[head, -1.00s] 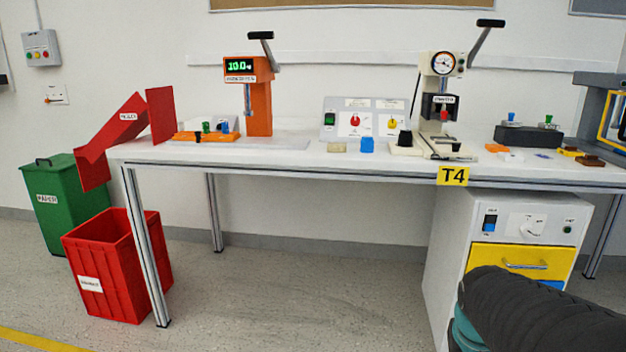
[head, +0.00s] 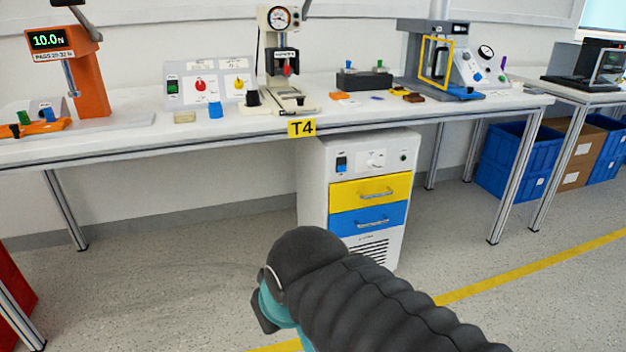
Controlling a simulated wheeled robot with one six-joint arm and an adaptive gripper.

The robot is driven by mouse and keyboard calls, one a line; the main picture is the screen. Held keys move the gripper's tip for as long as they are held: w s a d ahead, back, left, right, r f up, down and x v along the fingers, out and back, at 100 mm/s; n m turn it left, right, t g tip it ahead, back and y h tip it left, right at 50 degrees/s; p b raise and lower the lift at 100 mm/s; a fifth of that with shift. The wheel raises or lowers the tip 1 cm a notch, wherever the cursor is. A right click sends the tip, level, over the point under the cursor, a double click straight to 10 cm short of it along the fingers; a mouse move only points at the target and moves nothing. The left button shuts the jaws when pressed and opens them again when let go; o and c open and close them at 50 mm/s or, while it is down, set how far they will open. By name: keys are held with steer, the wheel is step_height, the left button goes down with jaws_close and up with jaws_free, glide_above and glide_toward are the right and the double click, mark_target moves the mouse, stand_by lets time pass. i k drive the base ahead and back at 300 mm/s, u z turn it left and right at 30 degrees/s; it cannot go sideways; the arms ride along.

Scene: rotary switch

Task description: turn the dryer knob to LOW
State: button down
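The dryer (head: 312,205) is a white cabinet under the bench in the head view, with a yellow drawer above a blue one. Its knob (head: 376,159) is a small white dial on the top panel, between a blue-and-black switch (head: 341,164) on the left and a small dark round button or light on the right. The pointer direction and the labels around the knob are too small to read. My arm, in a black ribbed sleeve with teal parts, is in front of and below the cabinet, apart from it. My gripper's fingers do not show.
The bench (head: 180,140) overhangs the cabinet, with a yellow T4 tag (head: 301,128) at its edge. A control box (head: 210,87) with red and yellow knobs stands on it. Blue crates (head: 505,155) are at the right. The floor before the cabinet is open.

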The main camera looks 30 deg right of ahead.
mark_target(372, 163)
steer(key=z, duration=1.35)
